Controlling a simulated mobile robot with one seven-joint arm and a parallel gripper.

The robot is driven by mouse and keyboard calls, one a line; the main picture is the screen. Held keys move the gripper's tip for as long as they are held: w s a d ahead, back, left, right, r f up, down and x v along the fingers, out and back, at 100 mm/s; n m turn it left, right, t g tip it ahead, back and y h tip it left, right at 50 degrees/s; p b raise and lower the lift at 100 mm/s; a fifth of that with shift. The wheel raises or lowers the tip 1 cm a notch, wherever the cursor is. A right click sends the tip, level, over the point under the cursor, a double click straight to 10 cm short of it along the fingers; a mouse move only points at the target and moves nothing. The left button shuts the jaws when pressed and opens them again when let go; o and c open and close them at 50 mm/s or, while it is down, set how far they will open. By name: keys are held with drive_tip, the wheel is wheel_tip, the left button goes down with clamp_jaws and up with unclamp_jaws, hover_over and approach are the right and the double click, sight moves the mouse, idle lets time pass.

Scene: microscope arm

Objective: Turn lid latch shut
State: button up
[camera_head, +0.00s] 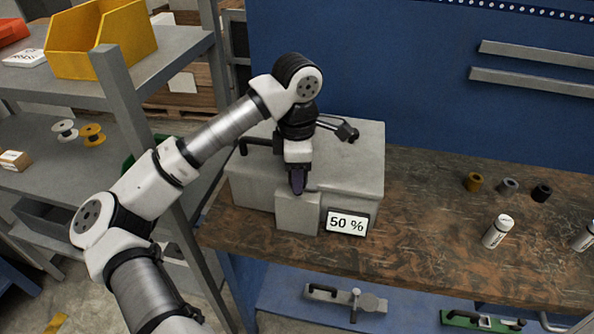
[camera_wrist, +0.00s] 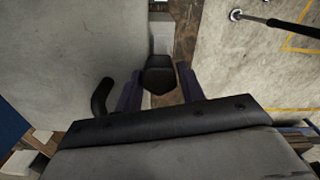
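My gripper (camera_head: 297,182) points down just above that block at the lid's front edge. In the wrist view a black latch piece (camera_wrist: 160,76) lies between the two purple fingers of my gripper (camera_wrist: 161,80). The fingers stand apart on either side of it; whether they touch it is unclear. The grey lid (camera_wrist: 75,50) fills the left of the wrist view. My arm hides the latch in the head view.
A black curved handle (camera_wrist: 103,97) rises close to the left finger. A black jointed lever (camera_head: 345,130) lies on the lid's right part. Shelving (camera_head: 110,75) stands left.

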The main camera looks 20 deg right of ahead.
drive_tip(key=c, duration=0.5)
drive_tip(key=shift+c, duration=0.2)
drive_tip(key=shift+f+b, duration=0.1)
drive_tip(key=shift+b, duration=0.3)
drive_tip(key=n+b, duration=0.3)
drive_tip(key=shift+f, duration=0.1)
drive_tip(key=n+b, duration=0.4)
drive_tip(key=shift+n, duration=0.3)
drive_tip(key=n+b, duration=0.3)
drive_tip(key=n, duration=0.2)
drive_tip(key=n+b, duration=0.1)
drive_tip(key=n, duration=0.1)
drive_tip(key=n+b, duration=0.1)
drive_tip(key=n, duration=0.2)
drive_tip(key=shift+s+d+r, duration=0.1)
drive_tip(key=shift+r, duration=0.1)
drive_tip(key=shift+n, duration=0.3)
